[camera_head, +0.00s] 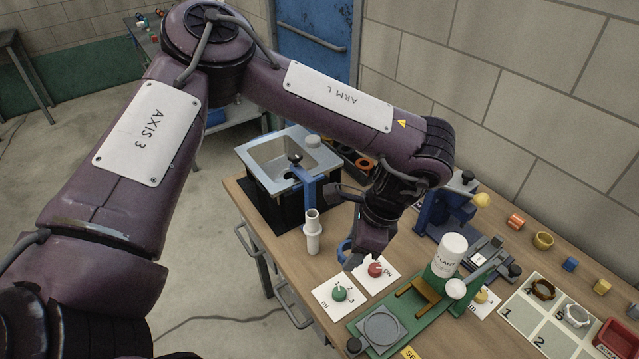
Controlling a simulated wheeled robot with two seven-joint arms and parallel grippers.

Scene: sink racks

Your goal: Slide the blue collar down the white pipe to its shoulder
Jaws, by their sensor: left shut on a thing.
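The white pipe (312,235) stands upright on the wooden table, near its left edge, with its open top facing up and a wider shoulder ring partway down. The blue collar (344,250) is a small ring to the right of the pipe, apart from it. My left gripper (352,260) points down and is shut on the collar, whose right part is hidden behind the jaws. The collar is not around the pipe. My right gripper is out of view.
A sink unit (285,158) with a blue bracket stands behind the pipe. Cards with a green knob (339,293) and a red knob (375,269) lie in front. A green fixture (415,300) with a white bottle (449,254) is to the right, beside a numbered board (527,316).

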